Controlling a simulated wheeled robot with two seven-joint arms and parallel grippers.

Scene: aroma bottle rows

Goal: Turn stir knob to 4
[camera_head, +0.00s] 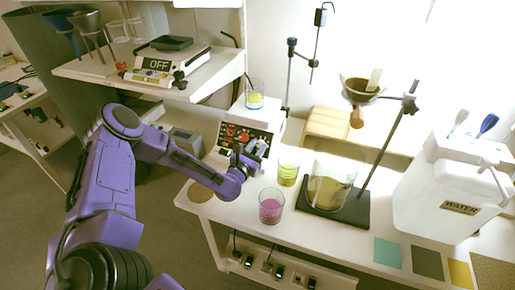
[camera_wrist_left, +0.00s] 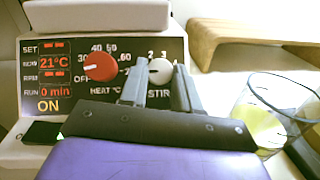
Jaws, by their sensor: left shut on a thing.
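The stir knob (camera_wrist_left: 160,70) is a pale round knob on the black front panel (camera_wrist_left: 70,75) of the hotplate stirrer, above the word STIR. The numbers 2 and 3 show above it; its pointer is too small to read. My left gripper (camera_wrist_left: 160,85) has one finger on each side of the stir knob and is shut on it. In the head view the left gripper (camera_head: 248,158) is at the front of the stirrer (camera_head: 245,138) and hides part of its panel. My right gripper is in neither view.
A red heat knob (camera_wrist_left: 100,67) sits left of the stir knob. A glass of yellow liquid (camera_head: 288,174) and a glass of pink liquid (camera_head: 271,207) stand close to my gripper. A beaker (camera_head: 328,187) stands on the dark stand base (camera_head: 345,207) further right.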

